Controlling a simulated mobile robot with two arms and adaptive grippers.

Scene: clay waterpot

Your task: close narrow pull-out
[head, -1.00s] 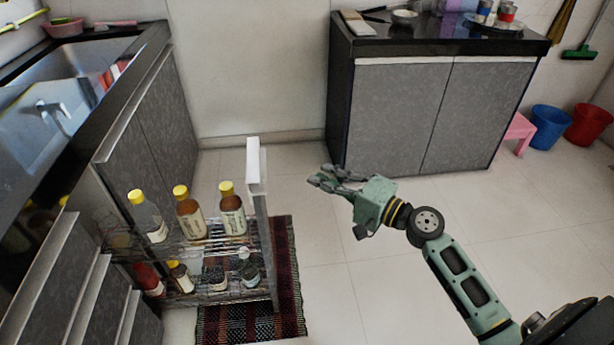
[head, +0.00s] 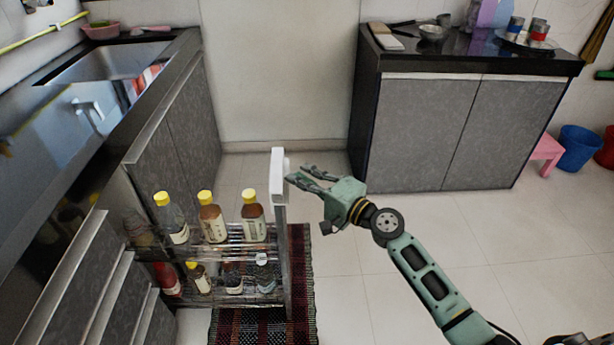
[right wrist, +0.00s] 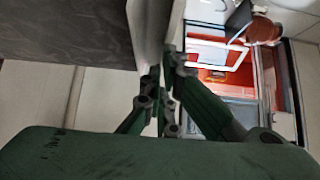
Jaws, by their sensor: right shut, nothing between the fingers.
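The narrow pull-out (head: 281,250) stands open on the left of the head view, slid out from the counter cabinets. Its tall front panel carries a white handle strip (head: 278,177) at the top. Its two wire racks hold several bottles with yellow caps (head: 253,220) and small jars (head: 265,275). My right gripper (head: 297,174) is shut and empty, just right of the panel's top, pointing left at it. In the right wrist view the fingers (right wrist: 166,98) are close to the pale panel edge (right wrist: 150,35); contact cannot be told. My left gripper is not in view.
A striped rug (head: 303,290) lies under the pull-out. Cabinets with a sink (head: 90,105) line the left. A grey cabinet with a black top (head: 440,130) stands behind my right arm.

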